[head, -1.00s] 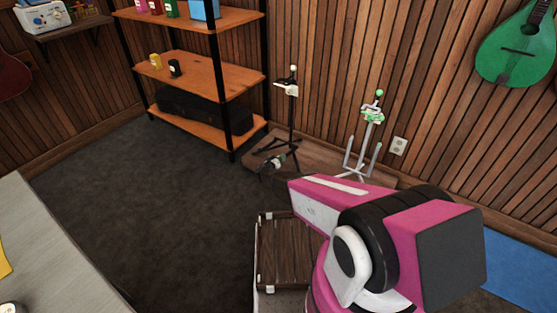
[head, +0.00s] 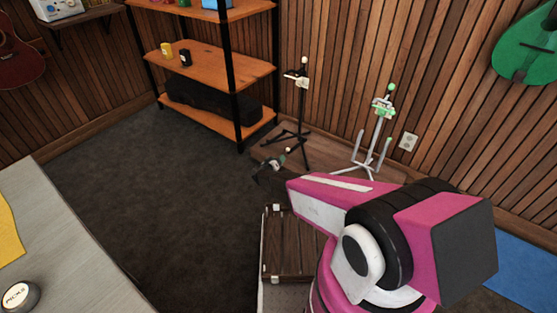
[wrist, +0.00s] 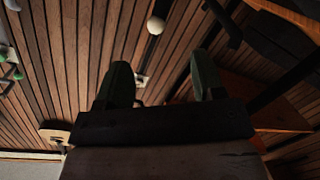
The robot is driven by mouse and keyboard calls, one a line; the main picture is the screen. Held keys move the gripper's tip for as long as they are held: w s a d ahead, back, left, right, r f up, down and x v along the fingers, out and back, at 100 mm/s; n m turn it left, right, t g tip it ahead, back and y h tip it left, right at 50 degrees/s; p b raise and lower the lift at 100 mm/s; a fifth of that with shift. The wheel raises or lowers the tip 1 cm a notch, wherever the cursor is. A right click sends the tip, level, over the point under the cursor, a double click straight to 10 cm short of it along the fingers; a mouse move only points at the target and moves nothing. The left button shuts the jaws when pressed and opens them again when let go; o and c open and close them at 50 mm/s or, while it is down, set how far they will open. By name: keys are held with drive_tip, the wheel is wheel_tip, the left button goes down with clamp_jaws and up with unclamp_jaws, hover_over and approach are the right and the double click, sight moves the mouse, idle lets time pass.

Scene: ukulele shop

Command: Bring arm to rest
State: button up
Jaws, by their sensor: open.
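My arm reaches from the lower right of the head view, pink and black, with its far end above the floor near the stands. My gripper (head: 276,162) is small and dark there, partly hidden by the arm. In the wrist view its two dark green fingers (wrist: 160,82) are spread apart with nothing between them. A black stand with a white ball top (wrist: 155,25) shows beyond the fingers; I cannot tell how far.
A black stand (head: 302,100) and a white-green stand (head: 375,135) are by the wall. A shelf rack (head: 215,72) stands at the back. A wooden crate (head: 290,250) is under my arm. A grey counter (head: 60,240) is at left; dark floor (head: 150,190) between is clear.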

drive_tip(key=shift+r, duration=0.1)
drive_tip(key=s+d+r+m+g+h, duration=0.1)
drive_tip(key=s+d+r+m+g, duration=0.1)
drive_tip(key=s+d+r+g, duration=0.55)
drive_tip(key=s+d+r+m+g, duration=0.1)
drive_tip(key=s+d+r+g, duration=0.3)
drive_tip(key=d+r, duration=0.65)
drive_tip(key=s+d+r+n+g+y, duration=0.2)
drive_tip(key=s+r+y, duration=0.7)
drive_tip(key=s+r, duration=0.4)
drive_tip(key=s, duration=0.3)
drive_tip(key=shift+s+r, duration=0.3)
drive_tip(key=shift+r, duration=0.1)
drive_tip(key=shift+o, duration=0.2)
drive_tip(key=shift+d, duration=0.1)
